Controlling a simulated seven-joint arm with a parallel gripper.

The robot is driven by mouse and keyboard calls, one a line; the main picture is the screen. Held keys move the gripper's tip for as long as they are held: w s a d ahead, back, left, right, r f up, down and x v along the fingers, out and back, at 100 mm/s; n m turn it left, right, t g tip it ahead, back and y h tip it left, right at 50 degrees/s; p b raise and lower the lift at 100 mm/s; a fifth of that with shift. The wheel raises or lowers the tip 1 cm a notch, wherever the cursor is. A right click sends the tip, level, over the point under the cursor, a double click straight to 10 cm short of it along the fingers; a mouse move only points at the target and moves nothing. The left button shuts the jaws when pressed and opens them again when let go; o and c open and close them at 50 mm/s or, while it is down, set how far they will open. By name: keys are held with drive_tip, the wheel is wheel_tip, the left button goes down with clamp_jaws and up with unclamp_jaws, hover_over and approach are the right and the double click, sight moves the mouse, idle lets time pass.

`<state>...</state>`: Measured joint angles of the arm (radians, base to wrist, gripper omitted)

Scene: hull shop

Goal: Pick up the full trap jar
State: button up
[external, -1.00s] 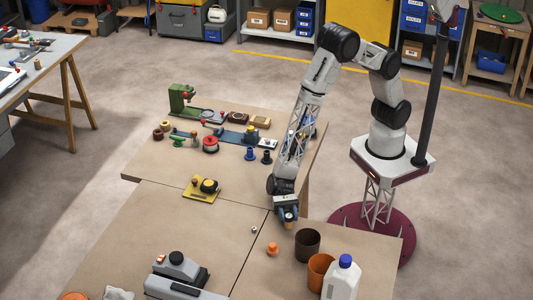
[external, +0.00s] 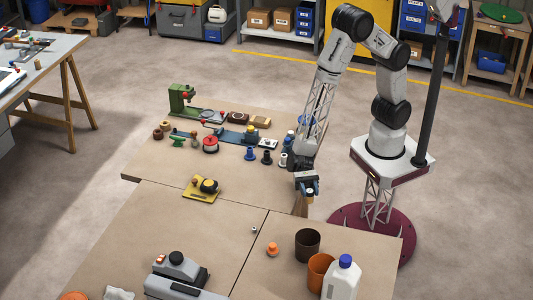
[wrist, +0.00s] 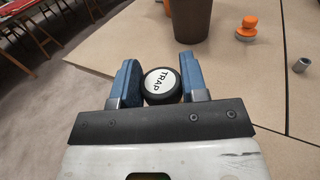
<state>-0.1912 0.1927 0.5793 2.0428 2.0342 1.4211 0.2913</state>
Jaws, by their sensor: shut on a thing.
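In the external view my gripper (external: 309,187) holds the small jar (external: 309,197) raised near the right side of the tables, over the gap by the table edge. The jar's contents are hidden.
A dark brown pot (external: 307,244), an orange pot (external: 320,272), a white jug (external: 342,280) and an orange knob (external: 272,249) stand on the near right table. Several small spools and tools crowd the back table.

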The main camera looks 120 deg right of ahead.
drive_tip(key=shift+s+d+r, duration=0.1)
drive_tip(key=shift+s+d, duration=0.2)
drive_tip(key=shift+s, duration=0.35)
drive_tip(key=shift+s+d, duration=0.25)
drive_tip(key=shift+s, duration=0.4)
